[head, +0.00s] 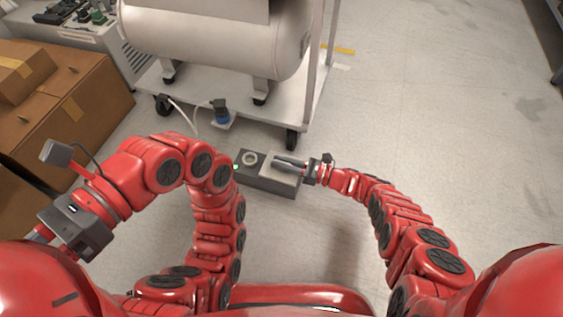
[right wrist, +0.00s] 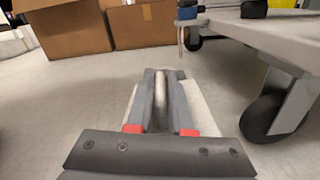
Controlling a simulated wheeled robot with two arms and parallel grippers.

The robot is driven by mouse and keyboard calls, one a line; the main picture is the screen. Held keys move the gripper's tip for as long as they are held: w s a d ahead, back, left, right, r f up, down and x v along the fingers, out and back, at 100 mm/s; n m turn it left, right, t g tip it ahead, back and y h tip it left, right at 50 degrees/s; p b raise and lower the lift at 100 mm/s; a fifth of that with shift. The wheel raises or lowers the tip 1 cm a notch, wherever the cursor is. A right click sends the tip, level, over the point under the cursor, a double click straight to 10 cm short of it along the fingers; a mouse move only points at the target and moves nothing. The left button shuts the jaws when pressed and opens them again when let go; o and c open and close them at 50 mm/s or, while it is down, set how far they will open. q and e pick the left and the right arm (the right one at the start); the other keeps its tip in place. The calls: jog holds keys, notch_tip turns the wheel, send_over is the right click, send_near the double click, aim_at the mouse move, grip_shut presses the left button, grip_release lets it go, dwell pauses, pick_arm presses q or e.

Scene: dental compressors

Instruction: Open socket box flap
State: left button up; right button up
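The socket box (head: 265,185) is a low dark grey box on the floor in front of the wheeled cart. A round socket (head: 249,158) shows on its left part and a pale flap (head: 289,174) covers its right part. My right gripper (head: 284,162) reaches in from the right, its fingers over the pale flap. In the right wrist view the fingers (right wrist: 162,100) are a little apart, with a pale surface between and around them; contact is unclear. My left gripper (head: 75,226) is at the left, away from the box, its fingertips not clear.
A white tank (head: 215,40) rests on a wheeled cart (head: 190,100) just behind the box; its caster (head: 292,138) stands close by. A blue plug (head: 220,106) sits on a small base at the cart's front. Cardboard boxes (head: 85,85) stand left. The floor on the right is clear.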

grip_shut()
jog(key=shift+s, duration=0.1)
dwell(0.9)
